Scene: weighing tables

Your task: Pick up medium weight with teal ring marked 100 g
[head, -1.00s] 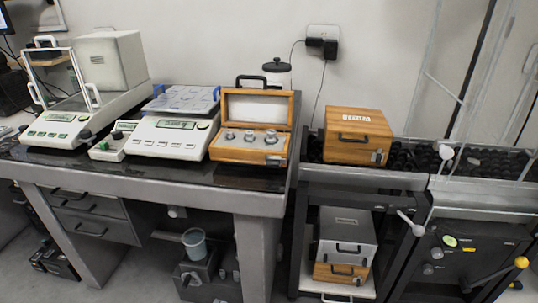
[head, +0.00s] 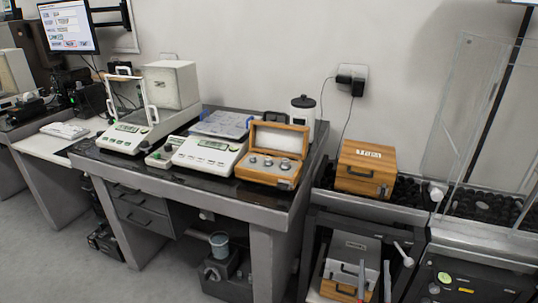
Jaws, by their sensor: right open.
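An open wooden case (head: 262,178) with a raised lid stands at the right end of the dark weighing table. Several small silvery weights (head: 268,161) sit in a row inside it. Ring colours and gram marks are too small to read, so I cannot tell which is the 100 g one. My right gripper (head: 374,277) shows at the bottom edge, right of the table, as two separate upright fingers with reddish parts. It is open and empty, well below and apart from the case. My left gripper is not in view.
A balance (head: 208,154) stands just left of the case, with a glass-doored balance (head: 125,138) further left. A white jar (head: 302,115) stands behind the case. A closed wooden box (head: 364,183) sits on the right bench. A metal box (head: 352,250) is on the lower shelf.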

